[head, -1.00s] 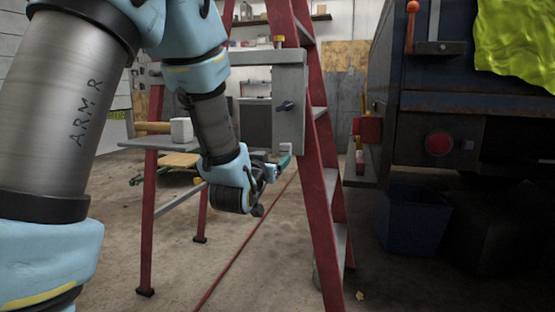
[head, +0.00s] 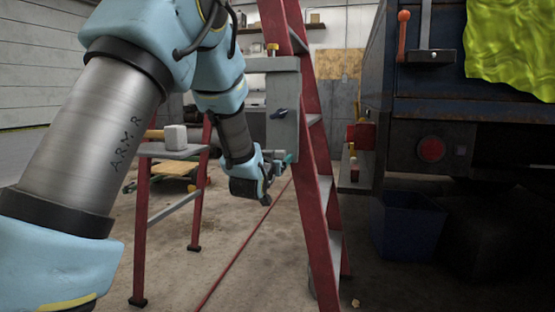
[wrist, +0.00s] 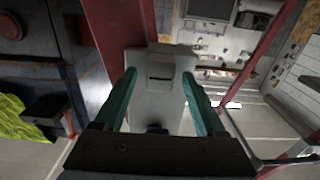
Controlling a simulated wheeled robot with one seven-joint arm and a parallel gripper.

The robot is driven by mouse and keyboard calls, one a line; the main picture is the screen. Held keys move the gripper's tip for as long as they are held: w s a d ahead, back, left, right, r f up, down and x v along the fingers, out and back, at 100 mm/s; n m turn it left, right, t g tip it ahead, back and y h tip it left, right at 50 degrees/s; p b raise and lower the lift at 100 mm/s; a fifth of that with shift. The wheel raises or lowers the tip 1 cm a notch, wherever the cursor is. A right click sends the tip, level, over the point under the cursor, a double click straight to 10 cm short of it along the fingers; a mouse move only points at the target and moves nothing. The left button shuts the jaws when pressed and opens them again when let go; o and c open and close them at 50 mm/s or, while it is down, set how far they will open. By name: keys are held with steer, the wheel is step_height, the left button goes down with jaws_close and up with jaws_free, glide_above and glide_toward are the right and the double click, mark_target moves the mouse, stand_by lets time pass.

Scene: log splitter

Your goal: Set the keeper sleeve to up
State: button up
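A pale grey box (head: 284,135) is mounted at the red ladder, with a dark blue knob (head: 279,114) on its face. A small yellow and red piece (head: 272,49) stands on its top. I cannot tell which part is the keeper sleeve. My gripper (head: 288,158) is at the lower part of the box, partly hidden by my wrist. In the wrist view, my gripper's green fingers (wrist: 158,76) are spread apart, with the grey box (wrist: 160,95) showing between them.
The red ladder (head: 318,190) stands beside my gripper. A grey shelf (head: 150,151) with a white block (head: 174,137) is to the left. The dark blue machine (head: 440,108) with a red-knobbed lever (head: 403,28) is to the right. A blue bin (head: 408,225) stands beneath it.

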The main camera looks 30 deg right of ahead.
jaws_close()
stand_by(0.4)
stand_by(0.7)
